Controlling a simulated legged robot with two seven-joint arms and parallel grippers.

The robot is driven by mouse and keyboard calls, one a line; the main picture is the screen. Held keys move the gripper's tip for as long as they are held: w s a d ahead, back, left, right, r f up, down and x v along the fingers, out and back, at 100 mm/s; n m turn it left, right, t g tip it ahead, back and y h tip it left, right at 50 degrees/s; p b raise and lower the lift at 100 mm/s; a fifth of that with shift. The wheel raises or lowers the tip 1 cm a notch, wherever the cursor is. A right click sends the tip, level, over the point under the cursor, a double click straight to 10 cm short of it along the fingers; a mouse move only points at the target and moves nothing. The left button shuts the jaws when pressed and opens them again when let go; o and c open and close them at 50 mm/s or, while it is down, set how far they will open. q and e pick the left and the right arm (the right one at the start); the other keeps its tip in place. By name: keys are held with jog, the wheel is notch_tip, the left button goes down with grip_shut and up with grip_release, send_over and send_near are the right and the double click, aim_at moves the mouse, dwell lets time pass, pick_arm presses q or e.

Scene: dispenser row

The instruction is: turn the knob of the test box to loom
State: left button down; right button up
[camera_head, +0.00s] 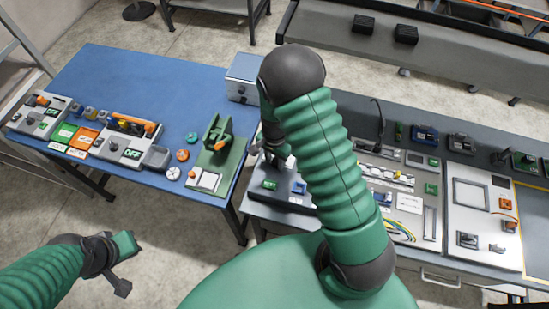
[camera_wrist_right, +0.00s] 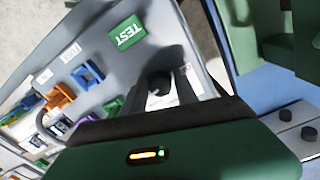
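The test box (camera_head: 285,198) is a dark grey box at the left end of the grey bench, with a green TEST label (camera_head: 270,184). In the right wrist view, the box's grey top (camera_wrist_right: 95,75) shows tilted, with the TEST label (camera_wrist_right: 127,33) and a black knob (camera_wrist_right: 158,82) on a white plate. My right gripper (camera_head: 279,162) is over the box's left part, close to the knob; its finger gap and any contact are hidden. The knob's setting is unreadable. My left gripper (camera_head: 124,268) hangs over the floor at lower left, away from both tables; its finger gap is unclear.
A blue table (camera_head: 130,80) at left carries switch boxes and a green fixture (camera_head: 213,150). A metal box (camera_head: 242,78) stands at its right end. Blue and orange clips (camera_wrist_right: 60,100) sit on the test box near the knob. My right arm hides part of the bench.

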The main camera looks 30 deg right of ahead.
jog(key=shift+w+a+r, duration=0.1)
jog(key=shift+w+r, duration=0.05)
jog(key=shift+w, duration=0.05)
jog(key=shift+c, duration=1.2)
jog(key=shift+d, duration=0.2)
grip_shut()
jog(key=shift+d, duration=0.5)
pick_arm(q)
jog(key=shift+s+d+r, duration=0.1)
jog(key=shift+s+d, duration=0.1)
jog(key=shift+d, duration=0.15)
pick_arm(e)
jog(key=shift+a, duration=0.1)
pick_arm(q)
jog(key=shift+a, duration=0.1)
pick_arm(e)
jog(key=shift+a, duration=0.1)
